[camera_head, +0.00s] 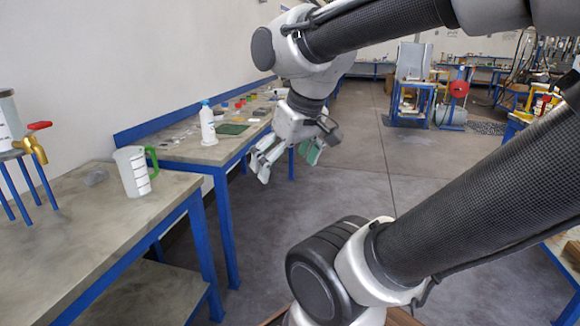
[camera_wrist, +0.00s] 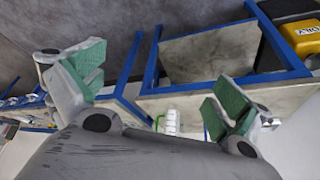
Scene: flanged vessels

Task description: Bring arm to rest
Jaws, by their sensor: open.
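My gripper (camera_head: 288,162) hangs from my bent arm in the upper middle of the head view, over the floor just right of the workbenches. Its fingers are spread and nothing is between them. In the wrist view my gripper (camera_wrist: 150,95) shows two green-padded fingers wide apart, with bench frames and floor beyond them. My arm links cross the upper right and lower right of the head view.
A pitcher with a green handle (camera_head: 133,172) stands on the near bench (camera_head: 75,235), close to a vessel with a brass tap (camera_head: 32,148). A white bottle (camera_head: 208,124) stands on the farther bench (camera_head: 185,148). Open floor (camera_head: 420,165) lies to the right.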

